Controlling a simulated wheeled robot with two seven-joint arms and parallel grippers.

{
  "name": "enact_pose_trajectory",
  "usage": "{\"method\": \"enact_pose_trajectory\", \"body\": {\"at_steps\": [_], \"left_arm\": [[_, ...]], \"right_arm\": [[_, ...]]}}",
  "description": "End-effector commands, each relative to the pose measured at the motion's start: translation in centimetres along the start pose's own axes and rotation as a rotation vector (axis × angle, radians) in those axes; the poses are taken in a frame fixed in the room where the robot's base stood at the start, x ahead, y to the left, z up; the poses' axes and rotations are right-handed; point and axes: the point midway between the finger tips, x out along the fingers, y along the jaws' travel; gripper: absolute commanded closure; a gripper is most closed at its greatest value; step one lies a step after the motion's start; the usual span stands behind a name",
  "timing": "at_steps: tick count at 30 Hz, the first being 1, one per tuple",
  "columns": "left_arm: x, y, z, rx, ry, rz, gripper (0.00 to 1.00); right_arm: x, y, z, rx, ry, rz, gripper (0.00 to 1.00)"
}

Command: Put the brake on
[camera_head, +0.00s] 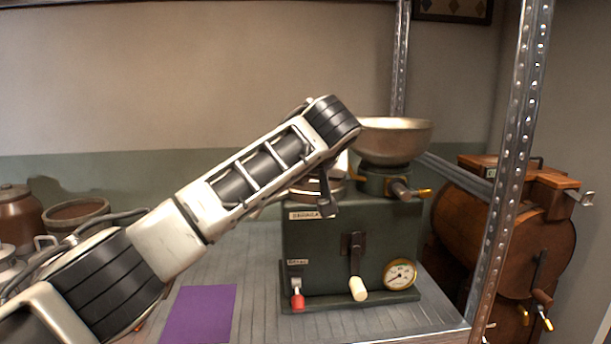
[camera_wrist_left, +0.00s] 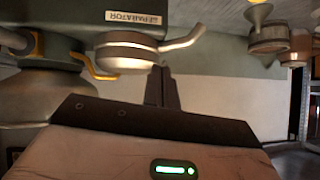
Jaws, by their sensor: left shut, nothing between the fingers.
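A dark green machine (camera_head: 335,240) stands on the grey shelf. A lever with a red knob (camera_head: 297,301) hangs down at its front left, under a small label that I cannot read surely. A lever with a cream knob (camera_head: 358,289) hangs at the front middle. I cannot tell which control is the brake. My left gripper (camera_head: 328,206) is shut and empty at the machine's upper front. In the left wrist view its fingers (camera_wrist_left: 162,88) are beside a round metal part with a curved handle (camera_wrist_left: 125,52), near an upside-down "SEPARATOR" label (camera_wrist_left: 133,18). My right gripper is not in view.
A metal bowl (camera_head: 392,140) tops the machine, with a brass-tipped handle (camera_head: 408,191) below it. A gauge (camera_head: 399,274) is at the lower right. A metal post (camera_head: 508,160) stands right of it. A purple sheet (camera_head: 198,314) and brown pots (camera_head: 75,213) are to the left.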

Motion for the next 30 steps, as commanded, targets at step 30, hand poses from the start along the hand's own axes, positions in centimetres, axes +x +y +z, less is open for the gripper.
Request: {"method": "enact_pose_trajectory", "body": {"at_steps": [30], "left_arm": [[-15.7,-0.1,-0.1,0.000,0.006,-0.001,1.00]], "right_arm": [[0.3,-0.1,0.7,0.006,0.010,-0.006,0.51]]}}
